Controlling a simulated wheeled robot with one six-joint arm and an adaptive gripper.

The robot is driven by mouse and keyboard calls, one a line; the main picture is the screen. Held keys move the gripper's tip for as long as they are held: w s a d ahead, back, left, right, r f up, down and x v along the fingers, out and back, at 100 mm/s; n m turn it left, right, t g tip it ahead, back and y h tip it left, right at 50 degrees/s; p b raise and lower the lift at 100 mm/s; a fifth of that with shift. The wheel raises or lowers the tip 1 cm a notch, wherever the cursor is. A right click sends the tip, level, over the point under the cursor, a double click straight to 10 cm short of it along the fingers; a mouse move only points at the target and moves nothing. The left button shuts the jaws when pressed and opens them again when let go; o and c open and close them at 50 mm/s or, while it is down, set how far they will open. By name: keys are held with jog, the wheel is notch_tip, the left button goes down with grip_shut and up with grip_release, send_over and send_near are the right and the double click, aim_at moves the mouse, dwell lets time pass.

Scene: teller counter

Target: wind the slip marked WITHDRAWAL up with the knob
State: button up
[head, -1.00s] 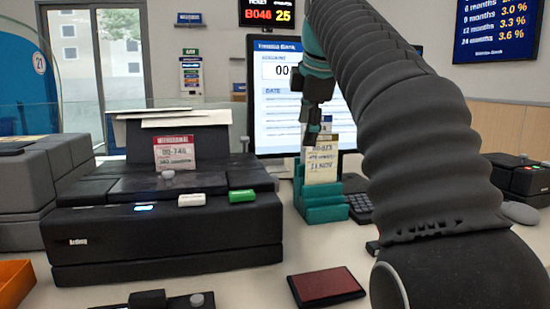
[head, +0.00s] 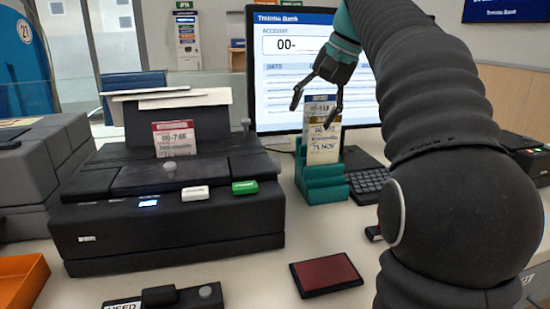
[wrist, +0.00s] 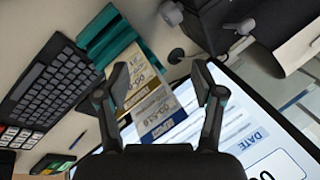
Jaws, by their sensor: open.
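The slip with the red header (head: 173,138), its heading too blurred to read now, stands upright in the top of the dark printer (head: 165,222). A small grey knob (head: 170,167) is on the printer's top in front of it, and another dark knob (head: 245,124) is at its right rear. My gripper (head: 312,115) is open and empty above the teal holder (head: 322,190), right of the printer. A slip with a blue header (head: 323,140) stands in that holder. In the wrist view this slip (wrist: 160,112) lies between my spread fingers, apparently not gripped.
A monitor (head: 285,60) stands behind the holder, with a keyboard (head: 366,185) to its right. White and green keys (head: 244,187) are on the printer front. A red pad (head: 326,274) and an orange tray (head: 20,282) lie in front.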

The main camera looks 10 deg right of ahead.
aim_at(276, 163)
jog(key=w+a+f+m+b, duration=0.1)
jog(key=a+f+m, duration=0.1)
jog(key=f+m, duration=0.1)
jog(key=w+a+f+m+b, duration=0.1)
jog(key=a+f+m, duration=0.1)
jog(key=f+m, duration=0.2)
jog(key=w+a+f+m+y+b, duration=0.1)
jog(key=a+f+m, duration=0.2)
jog(key=f+m, duration=0.1)
jog(key=shift+f+g, duration=0.3)
jog(key=shift+f, duration=0.6)
jog(key=shift+c, duration=0.3)
jog(key=c, duration=1.1)
